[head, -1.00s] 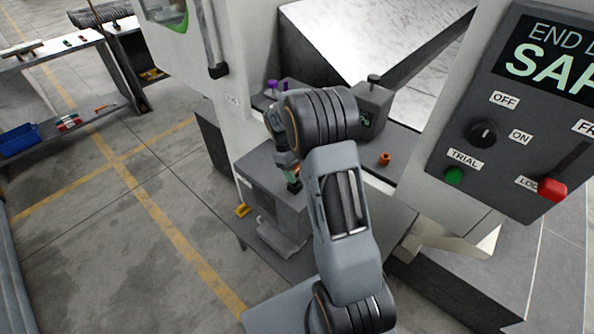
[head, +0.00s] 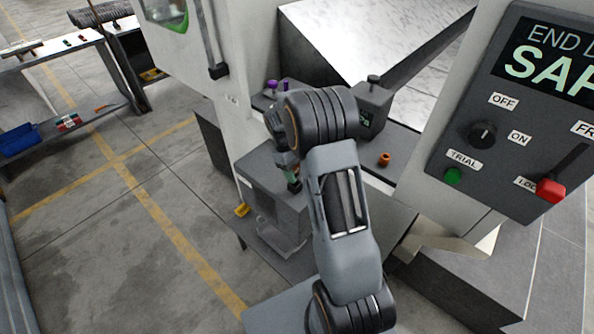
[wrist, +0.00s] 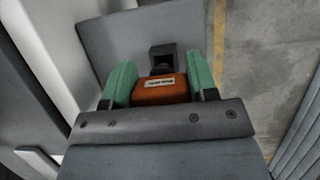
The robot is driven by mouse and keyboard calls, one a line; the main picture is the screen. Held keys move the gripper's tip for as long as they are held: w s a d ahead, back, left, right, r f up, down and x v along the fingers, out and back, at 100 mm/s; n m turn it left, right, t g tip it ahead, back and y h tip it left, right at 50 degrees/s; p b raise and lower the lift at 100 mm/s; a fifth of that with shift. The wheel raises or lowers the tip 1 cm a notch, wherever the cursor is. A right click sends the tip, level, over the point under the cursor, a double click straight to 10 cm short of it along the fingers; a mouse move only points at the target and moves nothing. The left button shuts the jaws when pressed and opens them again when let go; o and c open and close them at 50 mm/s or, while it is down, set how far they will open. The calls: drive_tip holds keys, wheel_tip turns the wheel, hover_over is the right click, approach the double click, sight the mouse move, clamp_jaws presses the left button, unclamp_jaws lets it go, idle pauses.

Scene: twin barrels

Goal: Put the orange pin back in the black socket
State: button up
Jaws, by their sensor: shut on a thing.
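In the wrist view, the orange pin (wrist: 160,91) shows as an orange block with a pale label, held between the two green fingers of my gripper (wrist: 162,86). The black socket (wrist: 162,51) is a square dark block just beyond the pin on a grey surface. A dark part shows between the orange block and the socket. I cannot tell whether the pin's tip is inside the socket or only in front of it. In the head view, my gripper (head: 293,183) is low over the grey box; my arm hides most of it, and the pin and socket are not clear there.
A grey box (head: 264,185) stands under my gripper. A small orange-brown cylinder (head: 384,159) and purple pegs (head: 272,86) stand on the machine's ledge. A control panel (head: 520,110) is at the right. A yellow piece (head: 241,210) is at the box's left. Open floor lies left.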

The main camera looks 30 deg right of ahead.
drive_tip(key=shift+f+b, duration=1.25)
drive_tip(key=shift+f, duration=0.8)
drive_tip(key=o, duration=1.2)
drive_tip(key=shift+c, duration=0.2)
drive_tip(key=v, duration=1.4)
drive_tip(key=shift+b, duration=0.45)
